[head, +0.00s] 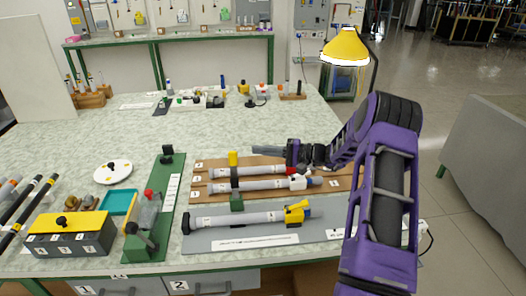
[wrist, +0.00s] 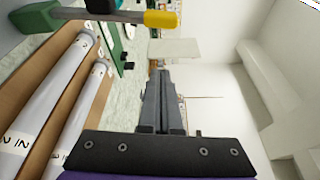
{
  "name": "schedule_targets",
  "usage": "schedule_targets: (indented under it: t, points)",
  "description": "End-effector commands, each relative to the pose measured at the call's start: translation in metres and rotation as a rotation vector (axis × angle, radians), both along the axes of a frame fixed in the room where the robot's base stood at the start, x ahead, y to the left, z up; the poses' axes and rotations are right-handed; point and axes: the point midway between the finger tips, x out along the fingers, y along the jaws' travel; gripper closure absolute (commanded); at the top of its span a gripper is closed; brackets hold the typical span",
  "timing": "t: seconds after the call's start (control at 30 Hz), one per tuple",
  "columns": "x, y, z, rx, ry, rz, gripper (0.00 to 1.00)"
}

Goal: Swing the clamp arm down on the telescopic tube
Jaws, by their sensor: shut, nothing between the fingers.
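A grey telescopic tube (head: 245,217) lies on a grey plate at the near side of the bench, with a yellow fitting (head: 297,210) near its right end. Behind it a dark clamp arm (head: 235,182) appears to stand upright from a green base (head: 237,204), with a yellow tip (head: 233,158) on top. The wrist view shows the yellow tip (wrist: 161,19) and green base (wrist: 42,14) ahead and to the left of my gripper. My gripper (head: 255,150) points left, shut and empty, to the right of the yellow tip and apart from it.
White numbered tubes (head: 255,171) lie on a brown board (head: 338,184) below my gripper; the wrist view shows two (wrist: 52,97). A green fixture (head: 165,225), a black box with a yellow lid (head: 72,224) and a white disc (head: 113,173) stand left. The bench behind is mostly clear.

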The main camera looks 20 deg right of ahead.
Motion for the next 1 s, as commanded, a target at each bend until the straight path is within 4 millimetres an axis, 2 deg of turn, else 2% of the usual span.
schedule_targets:
  t: [0.03,0.3,0.4,0.6,1.0]
  points:
    - [0.006,0.011,0.0,0.0,0.001,0.004,1.0]
    - [0.035,0.062,-0.003,0.0,0.0,0.003,1.0]
    - [0.018,0.061,0.001,0.0,0.004,0.0,1.0]
    - [0.0,0.064,0.003,0.0,0.0,-0.001,1.0]
    - [-0.005,0.065,0.003,-0.001,-0.001,-0.001,1.0]
